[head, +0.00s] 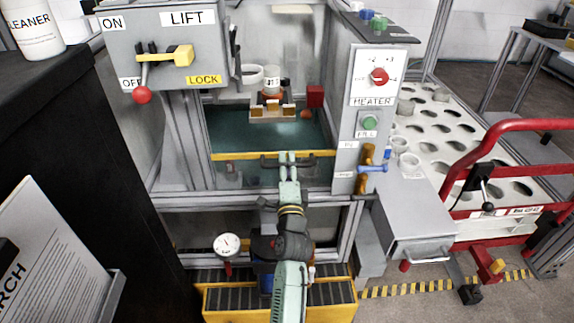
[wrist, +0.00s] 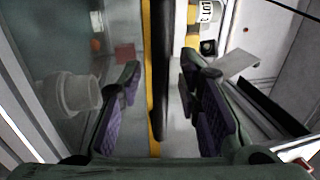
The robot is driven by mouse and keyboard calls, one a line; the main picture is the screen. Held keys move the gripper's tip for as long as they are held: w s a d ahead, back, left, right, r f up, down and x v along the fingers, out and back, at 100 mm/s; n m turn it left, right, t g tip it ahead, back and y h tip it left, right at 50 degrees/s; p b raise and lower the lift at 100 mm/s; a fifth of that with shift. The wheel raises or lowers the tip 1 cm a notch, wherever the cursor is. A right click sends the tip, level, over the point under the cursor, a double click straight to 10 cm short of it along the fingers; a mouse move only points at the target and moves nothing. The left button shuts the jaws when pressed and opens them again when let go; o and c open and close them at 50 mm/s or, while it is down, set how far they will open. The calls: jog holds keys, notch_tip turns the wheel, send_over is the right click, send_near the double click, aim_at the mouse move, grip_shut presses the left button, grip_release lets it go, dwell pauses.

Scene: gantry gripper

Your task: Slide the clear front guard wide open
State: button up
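The clear front guard covers the cabinet opening, with a yellow strip (head: 237,155) along its lower edge. A dark bar handle (head: 270,162) sits just below that strip. My gripper (head: 289,157) is at the middle of the handle, and its fingertips partly hide it in the head view. In the wrist view, my gripper (wrist: 162,88) is open, with one dark-padded finger on each side of the handle (wrist: 160,60). Gaps show between the bar and both fingers. The yellow strip (wrist: 149,100) runs beside the bar, also between the fingers.
A lift panel (head: 165,45) with a red-knobbed lever overhangs the upper left. A heater panel (head: 375,85) and a grey drawer box (head: 420,215) stand at the right. A dial gauge (head: 228,245) and yellow-edged tray (head: 335,300) are below. A black cabinet (head: 90,140) fills the left.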

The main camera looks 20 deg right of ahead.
grip_shut()
dwell(0.8)
